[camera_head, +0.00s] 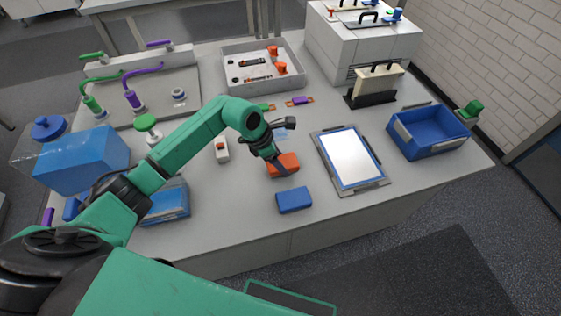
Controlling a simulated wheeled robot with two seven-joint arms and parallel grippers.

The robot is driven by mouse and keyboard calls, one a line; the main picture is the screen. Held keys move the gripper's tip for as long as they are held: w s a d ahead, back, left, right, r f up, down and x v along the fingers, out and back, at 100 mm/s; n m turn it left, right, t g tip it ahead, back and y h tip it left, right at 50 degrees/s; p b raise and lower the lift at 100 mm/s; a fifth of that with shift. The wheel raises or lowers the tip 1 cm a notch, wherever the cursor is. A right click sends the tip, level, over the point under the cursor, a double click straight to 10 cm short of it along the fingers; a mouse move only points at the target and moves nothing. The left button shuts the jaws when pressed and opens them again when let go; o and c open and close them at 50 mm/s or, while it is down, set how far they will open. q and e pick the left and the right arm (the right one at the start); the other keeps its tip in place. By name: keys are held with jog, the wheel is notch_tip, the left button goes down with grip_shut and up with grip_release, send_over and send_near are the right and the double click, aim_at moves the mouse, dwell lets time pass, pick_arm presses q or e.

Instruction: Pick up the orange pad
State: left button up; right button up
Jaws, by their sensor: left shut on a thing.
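The orange pad (285,168) is a small block near the middle of the table. My left gripper (281,166) reaches down over it from above, fingers shut on it, and the wrist and fingers hide part of its top. I cannot tell whether the pad touches the table. My right gripper does not show.
A blue pad (294,200) lies just in front, near the table's front edge. A white panel in a grey frame (350,158) lies to the right, with a blue bin (430,131) beyond it. A grey tray (262,68) stands behind. A white switch box (222,149) is to the left.

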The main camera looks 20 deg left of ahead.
pick_arm(q)
notch_tip(320, 180, up, 19)
jog(key=b, duration=0.2)
